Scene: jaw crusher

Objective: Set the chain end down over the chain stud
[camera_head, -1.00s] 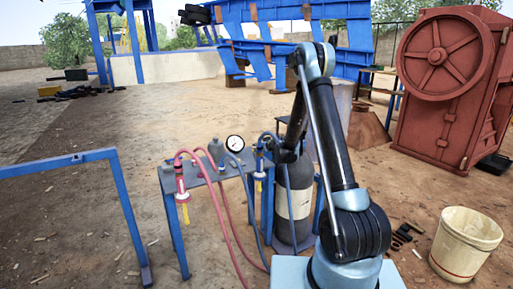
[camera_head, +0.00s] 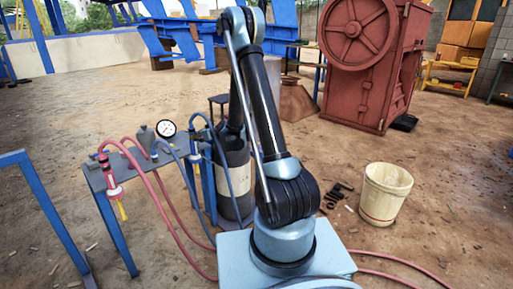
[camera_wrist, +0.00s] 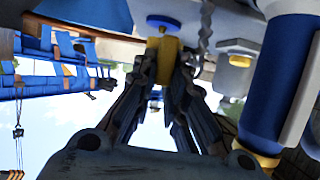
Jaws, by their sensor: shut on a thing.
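My gripper (camera_wrist: 165,75) is in the wrist view, its dark fingers drawn together near the top middle. A twisted grey chain (camera_wrist: 203,40) hangs beside the fingertips on the right. The fingers are shut on its end, though the fingers mostly hide the held link. A yellow piece (camera_wrist: 163,55) with a blue part above it shows at the fingertips; I cannot tell whether it touches them. I cannot make out the chain stud.
A narrow bench (camera_head: 100,178) with a gauge (camera_head: 166,129), torches and red and blue hoses stands left of the cylinder. A white bucket (camera_head: 384,195) is at the right, with the red jaw crusher (camera_head: 365,75) behind. A blue-and-white cylindrical body (camera_wrist: 275,85) is close right of my fingers.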

